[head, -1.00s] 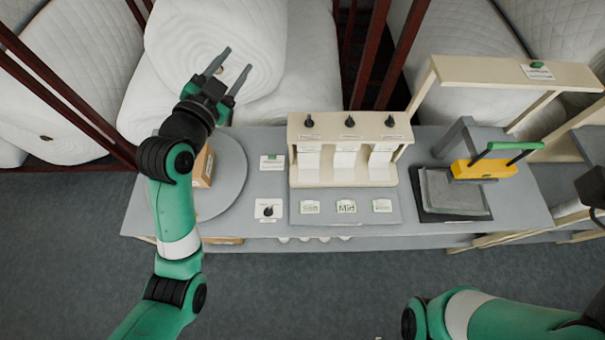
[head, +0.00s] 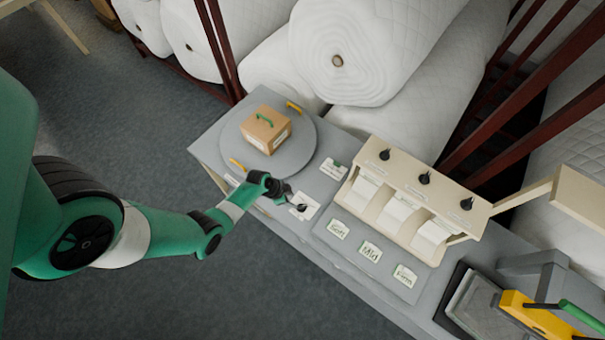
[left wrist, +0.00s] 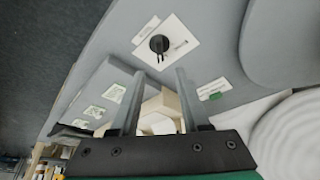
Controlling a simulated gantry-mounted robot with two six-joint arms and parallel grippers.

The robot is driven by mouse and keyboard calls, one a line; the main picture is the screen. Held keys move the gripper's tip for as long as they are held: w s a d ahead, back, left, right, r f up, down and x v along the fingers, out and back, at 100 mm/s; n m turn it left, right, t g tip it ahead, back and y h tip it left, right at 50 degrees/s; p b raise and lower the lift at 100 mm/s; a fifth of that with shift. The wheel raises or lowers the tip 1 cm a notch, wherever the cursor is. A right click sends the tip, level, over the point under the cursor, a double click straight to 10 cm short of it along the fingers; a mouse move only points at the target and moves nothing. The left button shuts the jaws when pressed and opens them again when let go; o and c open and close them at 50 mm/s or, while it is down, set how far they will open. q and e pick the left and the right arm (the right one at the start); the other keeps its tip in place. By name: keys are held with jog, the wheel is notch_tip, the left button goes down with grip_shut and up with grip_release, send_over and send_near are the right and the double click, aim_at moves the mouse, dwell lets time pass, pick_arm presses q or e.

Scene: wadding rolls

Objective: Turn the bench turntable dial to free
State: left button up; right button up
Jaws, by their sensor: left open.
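The dial (head: 301,208) is a small black knob on a white plate, on the bench just right of the turntable. It also shows in the left wrist view (left wrist: 159,44), ahead of the fingertips; the plate's lettering is too small to read. The turntable (head: 232,137) is a round grey disc with yellow pieces at its rim and a cardboard box (head: 258,133) on it. My left gripper (head: 288,197) is right by the dial. In the left wrist view its fingers (left wrist: 154,80) are apart, with nothing between them, and the knob stands clear of them. My right gripper is out of view.
A cream dispenser stand (head: 399,207) with black knobs stands right of the dial, behind cards marked Soft, Mid and Firm. A yellow press with a green handle (head: 580,318) is at the far right. Large white rolls (head: 365,50) lie behind the bench.

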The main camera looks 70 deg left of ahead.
aim_at(303, 206)
pick_arm(q)
jog(key=b+x, duration=0.6)
jog(key=x, duration=0.4)
jog(key=shift+w+r, duration=0.1)
grip_shut()
